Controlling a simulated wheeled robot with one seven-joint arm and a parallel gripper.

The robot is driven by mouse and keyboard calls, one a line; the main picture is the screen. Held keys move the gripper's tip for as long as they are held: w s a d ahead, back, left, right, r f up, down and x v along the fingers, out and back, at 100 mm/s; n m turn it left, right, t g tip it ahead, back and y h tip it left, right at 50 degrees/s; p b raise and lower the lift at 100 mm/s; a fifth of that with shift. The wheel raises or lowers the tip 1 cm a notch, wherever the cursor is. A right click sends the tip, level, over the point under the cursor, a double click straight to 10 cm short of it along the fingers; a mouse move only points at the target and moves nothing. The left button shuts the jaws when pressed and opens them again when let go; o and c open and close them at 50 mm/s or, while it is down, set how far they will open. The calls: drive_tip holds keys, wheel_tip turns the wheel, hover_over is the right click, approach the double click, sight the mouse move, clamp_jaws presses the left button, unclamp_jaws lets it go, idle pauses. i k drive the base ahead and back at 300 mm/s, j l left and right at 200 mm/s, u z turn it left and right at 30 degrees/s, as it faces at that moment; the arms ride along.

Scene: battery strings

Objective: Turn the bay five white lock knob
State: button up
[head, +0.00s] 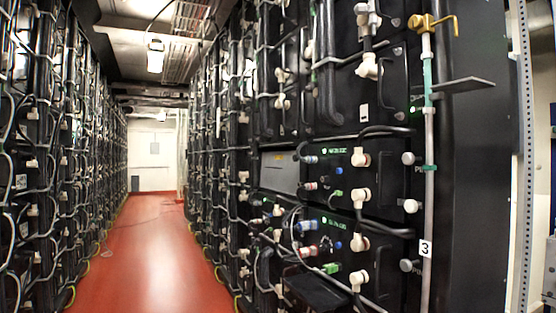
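White round knobs stand on the right ends of the battery module fronts in the head view: an upper one (408,158), a middle one (410,206) and a greyer lower one (408,265). Faint lettering beside them is too small to read. No bay five label can be made out, so I cannot tell which knob is the bay five lock knob. White elbow cable plugs (361,158) sit left of the knobs. My gripper is not in view.
A pipe with a yellow-handled valve (425,23) and a "3" tag (425,248) runs down beside the knobs. A dark plate (466,85) juts out near it. Cables loop across the racks.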

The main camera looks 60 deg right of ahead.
sight(412, 206)
drive_tip(key=z, duration=2.7)
